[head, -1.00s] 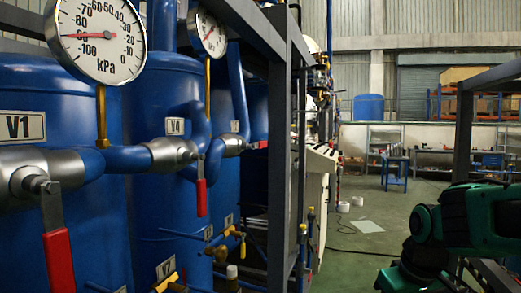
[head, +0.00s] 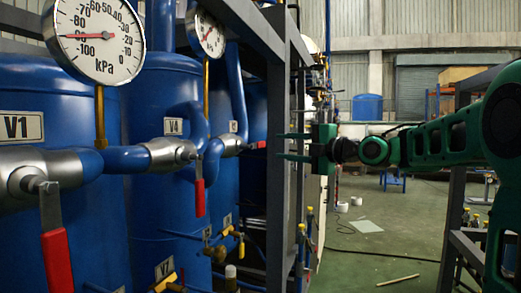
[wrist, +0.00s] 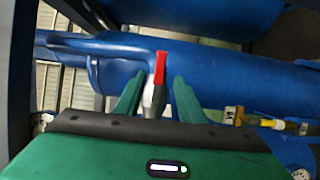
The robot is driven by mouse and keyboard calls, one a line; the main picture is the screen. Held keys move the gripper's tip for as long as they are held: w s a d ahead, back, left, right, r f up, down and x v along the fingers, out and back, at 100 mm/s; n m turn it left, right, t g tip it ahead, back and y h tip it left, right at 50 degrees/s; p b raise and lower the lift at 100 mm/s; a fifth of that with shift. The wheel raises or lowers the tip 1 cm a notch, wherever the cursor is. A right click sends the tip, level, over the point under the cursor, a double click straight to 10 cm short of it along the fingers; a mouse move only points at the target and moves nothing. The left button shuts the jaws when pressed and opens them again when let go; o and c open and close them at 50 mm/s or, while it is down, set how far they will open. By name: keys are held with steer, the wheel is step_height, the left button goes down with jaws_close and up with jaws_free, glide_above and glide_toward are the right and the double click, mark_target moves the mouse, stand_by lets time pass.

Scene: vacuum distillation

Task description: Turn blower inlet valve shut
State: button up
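In the head view, a silver valve with a red handle (head: 257,145) sits on the farthest visible blue pipe, partly hidden by a dark frame post. The handle looks roughly level; no label naming the blower inlet is readable. My gripper (head: 279,146) is open at about that height, fingers pointing left toward the frame. In the wrist view, a red lever (wrist: 161,70) with a silver stem lies ahead, between the two green fingers (wrist: 159,80). I cannot tell whether the fingers touch it. It appears to be the same far valve.
Nearer valves with red handles hang down below V1 (head: 58,262) and by V4 (head: 200,197). Two gauges (head: 97,38) stand above the pipes. The dark frame post (head: 279,180) stands between tanks and aisle.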

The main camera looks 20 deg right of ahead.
mark_target(263, 145)
steer(key=x, duration=1)
jaws_close()
steer(key=shift+d+f, duration=0.1)
steer(key=shift+d, duration=0.1)
steer(key=shift+a, duration=0.2)
